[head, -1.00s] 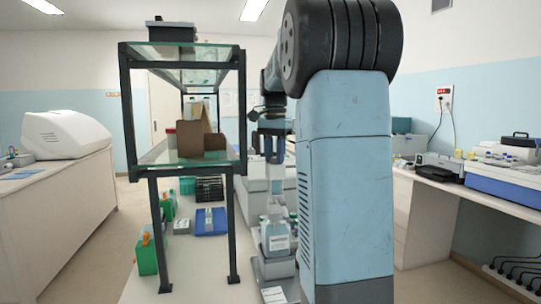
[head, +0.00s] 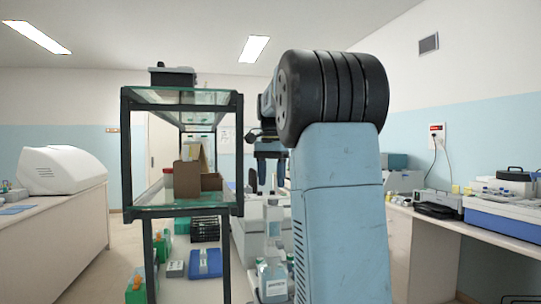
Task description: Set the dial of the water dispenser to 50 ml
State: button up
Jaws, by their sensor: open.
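A bottle with a white label (head: 273,281) stands low in the middle of the head view, just left of my blue arm column. A pale upright dispenser head (head: 272,222) appears to sit on top of it; it looks like the water dispenser. Its dial and any volume marks are too small to make out. My gripper (head: 268,178) points down above the dispenser head in the picture, its fingers apart with nothing seen between them. I cannot tell the depth gap between them. My column hides whatever lies to the right.
A black-framed glass shelf (head: 126,150) stands to the left, with a cardboard box (head: 197,180) on it. Green containers (head: 136,290), a blue tray (head: 206,263) and a black rack (head: 205,229) lie on the bench beyond. Side benches line both walls.

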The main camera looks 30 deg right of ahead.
aim_at(271, 199)
notch_tip(271, 199, up, 8)
jog(key=shift+r, duration=0.2)
dwell(0.6)
